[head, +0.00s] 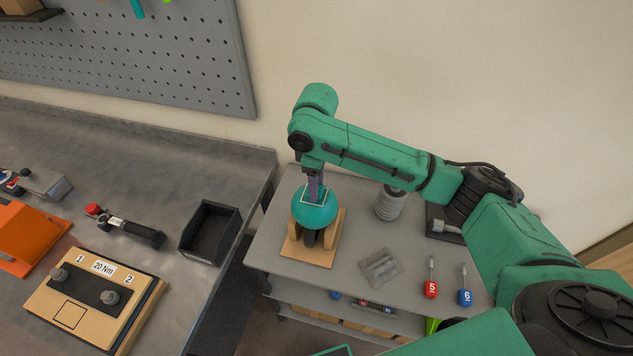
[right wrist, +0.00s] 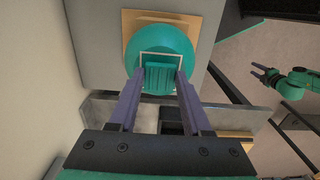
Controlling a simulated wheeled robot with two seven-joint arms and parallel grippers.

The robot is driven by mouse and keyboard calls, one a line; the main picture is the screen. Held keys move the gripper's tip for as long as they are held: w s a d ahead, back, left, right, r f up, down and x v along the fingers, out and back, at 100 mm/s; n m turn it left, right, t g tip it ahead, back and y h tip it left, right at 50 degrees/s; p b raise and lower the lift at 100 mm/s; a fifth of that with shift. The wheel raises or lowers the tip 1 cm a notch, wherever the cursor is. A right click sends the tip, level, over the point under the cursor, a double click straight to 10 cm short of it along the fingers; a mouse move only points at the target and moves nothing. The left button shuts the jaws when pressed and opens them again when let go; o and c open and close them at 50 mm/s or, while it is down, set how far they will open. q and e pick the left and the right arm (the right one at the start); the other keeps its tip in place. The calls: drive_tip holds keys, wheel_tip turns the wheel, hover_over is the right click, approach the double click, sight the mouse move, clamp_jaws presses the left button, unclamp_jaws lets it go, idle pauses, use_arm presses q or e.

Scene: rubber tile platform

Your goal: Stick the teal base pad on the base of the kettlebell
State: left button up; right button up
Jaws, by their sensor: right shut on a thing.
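The kettlebell (head: 313,209) is a teal ball standing base up in a wooden cradle (head: 296,251) on the grey cart. A pale square outline marks its upturned base, also visible in the right wrist view (right wrist: 158,37). My right gripper (head: 314,195) points down over that base. In the right wrist view its fingers are shut on the ribbed teal base pad (right wrist: 158,78), which appears within the outline. Whether the pad touches the base cannot be told. My left gripper (right wrist: 262,72) shows small at the right of the right wrist view, its fingers apart and empty, away from the kettlebell.
The workbench at left holds a black bin (head: 209,232) and a wooden torque board (head: 95,300).

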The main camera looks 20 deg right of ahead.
drive_tip(key=shift+f, duration=0.2)
idle(0.5)
drive_tip(key=shift+f, duration=0.4)
drive_tip(key=shift+s+f, duration=0.1)
drive_tip(key=shift+f, duration=0.05)
idle(0.4)
drive_tip(key=o, duration=1.2)
drive_tip(key=shift+r, duration=0.45)
wheel_tip(320, 180, up, 5)
drive_tip(key=shift+r+b, duration=0.1)
drive_tip(key=shift+b, duration=0.85)
wheel_tip(320, 180, up, 8)
drive_tip(key=shift+r+p, duration=0.25)
drive_tip(key=shift+p, duration=0.15)
